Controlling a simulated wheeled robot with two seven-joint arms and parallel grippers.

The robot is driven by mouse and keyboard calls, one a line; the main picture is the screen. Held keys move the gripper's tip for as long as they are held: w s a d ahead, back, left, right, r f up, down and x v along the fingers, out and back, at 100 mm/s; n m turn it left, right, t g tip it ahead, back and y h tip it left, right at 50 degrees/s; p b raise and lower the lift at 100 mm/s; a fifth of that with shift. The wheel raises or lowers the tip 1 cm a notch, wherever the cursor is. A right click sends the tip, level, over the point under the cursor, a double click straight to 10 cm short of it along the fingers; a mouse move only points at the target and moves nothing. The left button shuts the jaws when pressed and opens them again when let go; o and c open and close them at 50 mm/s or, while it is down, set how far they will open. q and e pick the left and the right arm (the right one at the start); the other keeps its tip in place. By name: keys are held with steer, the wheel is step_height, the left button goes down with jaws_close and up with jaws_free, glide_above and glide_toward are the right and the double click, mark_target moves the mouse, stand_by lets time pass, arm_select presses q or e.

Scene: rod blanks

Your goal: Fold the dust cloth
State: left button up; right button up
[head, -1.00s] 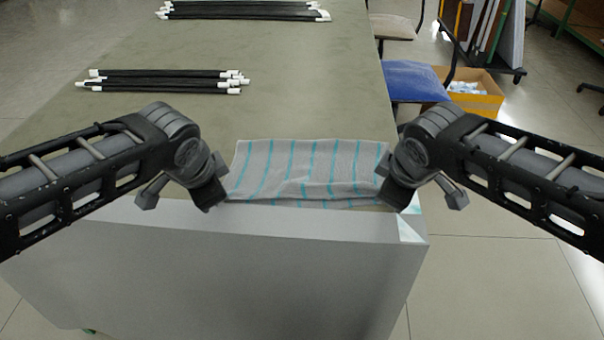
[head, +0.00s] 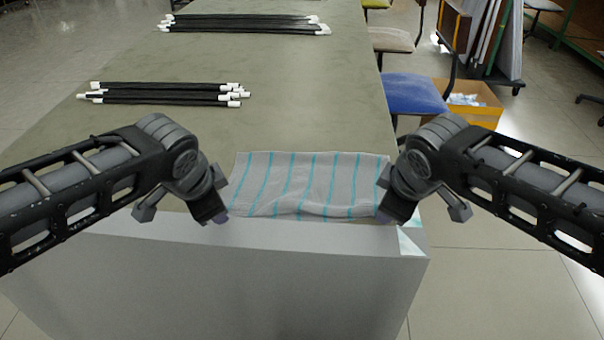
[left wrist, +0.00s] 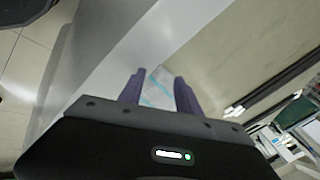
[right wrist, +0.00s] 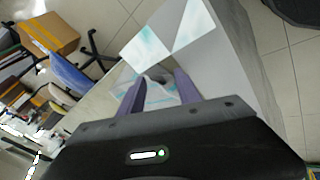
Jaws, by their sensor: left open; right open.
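The dust cloth (head: 308,182), grey with teal stripes, lies on the table near its front edge, with a rumpled, raised front part. My left gripper (head: 218,217) is at its front left corner, and my right gripper (head: 384,217) is at its front right corner. In the left wrist view the open purple fingers (left wrist: 160,90) have a piece of the cloth (left wrist: 157,88) showing between them. In the right wrist view the open fingers (right wrist: 158,85) also have cloth (right wrist: 160,92) between and beyond them. Whether the fingers touch the cloth cannot be told.
The table (head: 300,80) has two bundles of black rods with white ends, one nearer (head: 165,95) and one at the back (head: 245,24). A blue chair (head: 415,93) and a yellow box (head: 470,102) stand to the right. The table between cloth and rods is clear.

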arm_select(q)
steer(key=s+v, duration=0.1)
steer(key=v, duration=0.9)
steer(key=shift+f, duration=0.25)
arm_select(e)
steer(key=v, duration=1)
steer(key=shift+s+f, duration=0.2)
steer(key=shift+s, duration=0.25)
arm_select(q)
steer(key=shift+c, duration=0.2)
arm_select(e)
steer(key=shift+c, duration=0.2)
